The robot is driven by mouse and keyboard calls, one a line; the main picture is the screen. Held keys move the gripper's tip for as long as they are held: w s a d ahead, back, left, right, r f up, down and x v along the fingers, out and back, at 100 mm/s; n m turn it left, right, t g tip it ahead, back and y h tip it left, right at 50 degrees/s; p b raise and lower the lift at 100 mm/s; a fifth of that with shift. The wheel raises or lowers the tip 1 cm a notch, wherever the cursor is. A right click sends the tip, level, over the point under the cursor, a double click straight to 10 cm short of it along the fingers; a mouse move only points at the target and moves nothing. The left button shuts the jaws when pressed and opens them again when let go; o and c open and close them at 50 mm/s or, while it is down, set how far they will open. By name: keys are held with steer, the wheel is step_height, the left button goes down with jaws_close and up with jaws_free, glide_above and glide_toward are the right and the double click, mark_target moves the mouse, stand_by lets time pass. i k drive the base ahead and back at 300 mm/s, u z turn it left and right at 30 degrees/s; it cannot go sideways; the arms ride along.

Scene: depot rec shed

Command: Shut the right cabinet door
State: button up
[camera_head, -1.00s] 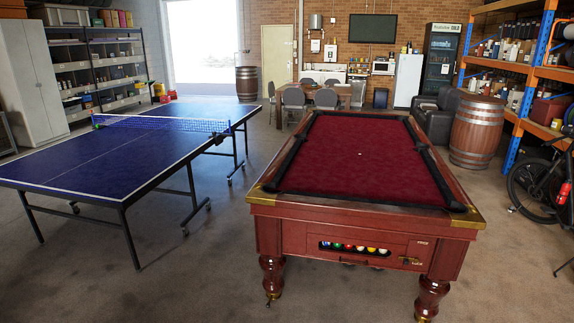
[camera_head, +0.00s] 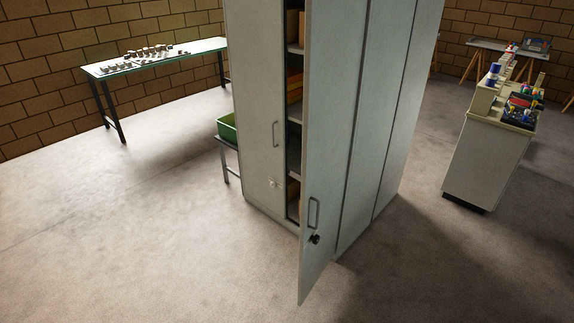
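A tall grey cabinet (camera_head: 258,130) stands in the middle of the head view, its top cut off by the frame. Through the gap between the doors, shelves (camera_head: 294,115) with boxes show. My gripper is not in the head view.
Open concrete floor (camera_head: 150,240) lies in front and left of the cabinet. A green bin (camera_head: 228,127) on a small stand is at the cabinet's left. A long table (camera_head: 160,58) stands by the brick wall. A cluttered white counter (camera_head: 490,160) stands at right.

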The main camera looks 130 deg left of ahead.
mark_target(335, 30)
steer(key=u, duration=1.05)
steer(key=k, duration=0.2)
steer(key=u, duration=2.45)
steer(key=i, duration=0.95)
steer(key=u, duration=2.7)
steer(key=k, duration=0.75)
steer(key=u, duration=0.1)
